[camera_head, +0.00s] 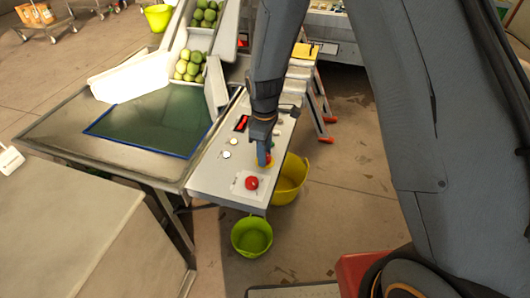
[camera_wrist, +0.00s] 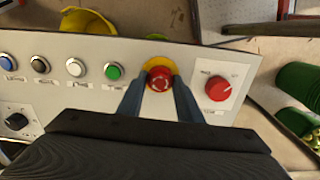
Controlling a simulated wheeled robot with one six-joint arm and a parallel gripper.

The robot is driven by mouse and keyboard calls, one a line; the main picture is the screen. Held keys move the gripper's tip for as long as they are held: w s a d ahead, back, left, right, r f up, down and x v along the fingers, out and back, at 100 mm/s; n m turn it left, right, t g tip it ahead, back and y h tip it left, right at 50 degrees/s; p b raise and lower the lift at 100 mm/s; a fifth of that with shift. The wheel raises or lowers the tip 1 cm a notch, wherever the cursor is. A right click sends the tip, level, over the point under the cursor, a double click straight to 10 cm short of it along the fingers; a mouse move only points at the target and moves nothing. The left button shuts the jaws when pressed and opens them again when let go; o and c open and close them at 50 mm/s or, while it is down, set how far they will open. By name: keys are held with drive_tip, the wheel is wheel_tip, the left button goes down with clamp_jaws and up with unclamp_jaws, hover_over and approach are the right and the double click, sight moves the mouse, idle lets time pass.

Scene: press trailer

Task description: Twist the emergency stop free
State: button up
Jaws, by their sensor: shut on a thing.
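The emergency stop, a red mushroom button with white arrow marks on a yellow round plate, shows in the wrist view (camera_wrist: 160,80). It sits on the pale control panel (camera_wrist: 215,54). My gripper (camera_wrist: 160,86) has its two fingers on either side of the red button and is shut on it.
A red rotary knob (camera_wrist: 218,88) is close to the right of the stop. A green button (camera_wrist: 113,71), a white button (camera_wrist: 76,67) and others line the left. Yellow (camera_head: 290,180) and green (camera_head: 252,236) buckets stand below the panel. A metal table (camera_head: 60,125) adjoins it.

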drive_tip(key=m, duration=0.5)
idle(0.5)
drive_tip(key=o, duration=1)
drive_tip(key=shift+o, duration=0.2)
drive_tip(key=shift+r+b, duration=0.7)
drive_tip(key=shift+r, duration=3.25)
